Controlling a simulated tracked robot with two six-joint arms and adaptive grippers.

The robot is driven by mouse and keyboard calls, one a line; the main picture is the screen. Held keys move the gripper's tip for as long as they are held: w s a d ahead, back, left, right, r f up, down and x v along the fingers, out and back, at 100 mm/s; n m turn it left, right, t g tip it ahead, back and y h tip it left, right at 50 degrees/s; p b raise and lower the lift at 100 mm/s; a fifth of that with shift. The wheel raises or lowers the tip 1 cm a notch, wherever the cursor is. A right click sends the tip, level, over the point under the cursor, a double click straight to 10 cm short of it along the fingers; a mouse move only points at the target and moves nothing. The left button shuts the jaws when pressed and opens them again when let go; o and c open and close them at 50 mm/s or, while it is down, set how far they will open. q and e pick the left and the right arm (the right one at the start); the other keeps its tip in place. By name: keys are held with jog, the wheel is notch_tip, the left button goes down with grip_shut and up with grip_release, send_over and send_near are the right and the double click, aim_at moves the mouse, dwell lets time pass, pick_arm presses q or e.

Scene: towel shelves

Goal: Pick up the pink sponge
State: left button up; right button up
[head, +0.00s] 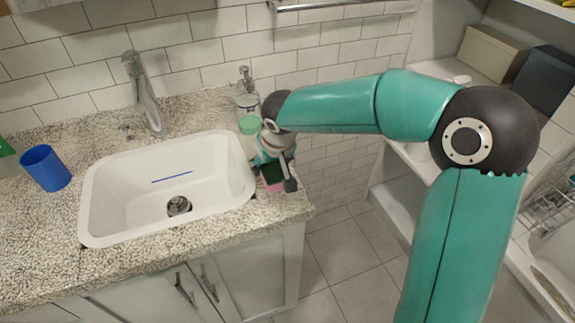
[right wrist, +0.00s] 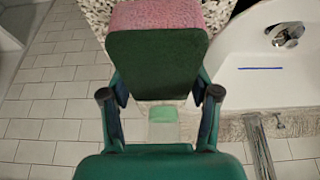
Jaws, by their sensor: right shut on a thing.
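The pink sponge (head: 273,186) is at the right end of the counter, beside the sink. It has a dark green face, and most of it is hidden by my right gripper (head: 277,175) in the head view. In the right wrist view the sponge (right wrist: 158,62) shows its dark green face towards me and pink at the far end. My right gripper (right wrist: 160,96) has one finger on each side of it and is shut on it. I cannot tell whether the sponge touches the counter. My left gripper is not in view.
The white sink (head: 130,172) is left of the sponge. A soap bottle (head: 248,112) with green liquid stands behind my gripper. A blue cup (head: 46,168) stands far left on the speckled counter (head: 45,245). Shelves (head: 395,190) with boxes (head: 491,52) are on the right.

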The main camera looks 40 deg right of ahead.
notch_tip(320, 180, up, 20)
jog(key=p, duration=0.3)
dwell(0.4)
